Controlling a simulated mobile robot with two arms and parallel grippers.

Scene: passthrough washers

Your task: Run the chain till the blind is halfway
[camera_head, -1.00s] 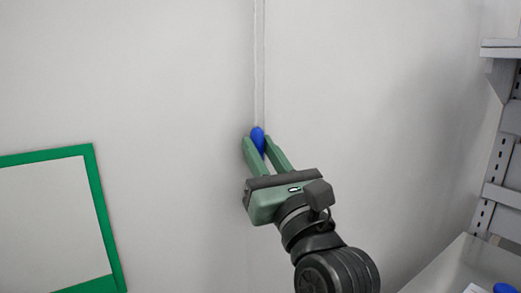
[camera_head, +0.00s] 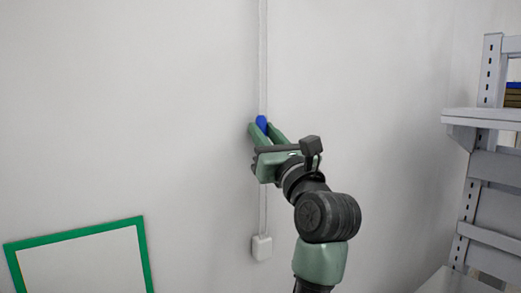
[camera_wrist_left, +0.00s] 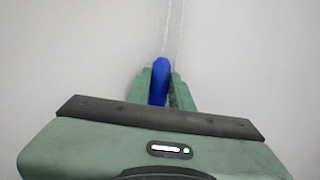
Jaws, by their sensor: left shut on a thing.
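A thin pale chain (camera_head: 262,60) hangs down the wall in two close strands. A blue piece (camera_head: 262,124) sits on it. My left gripper (camera_head: 265,132) is shut on this blue piece, one green finger on each side. In the left wrist view the blue piece (camera_wrist_left: 160,80) stands upright between the fingertips, with the strands running up beyond it. A small white box (camera_head: 261,247) is at the chain's lower end, below the gripper. The blind is not visible. My right gripper is not in view.
A green-edged frame (camera_head: 147,262) is on the wall at lower left. A grey metal shelf rack (camera_head: 480,125) stands at the right, with a pale surface (camera_head: 455,282) at its foot. The wall around the chain is clear.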

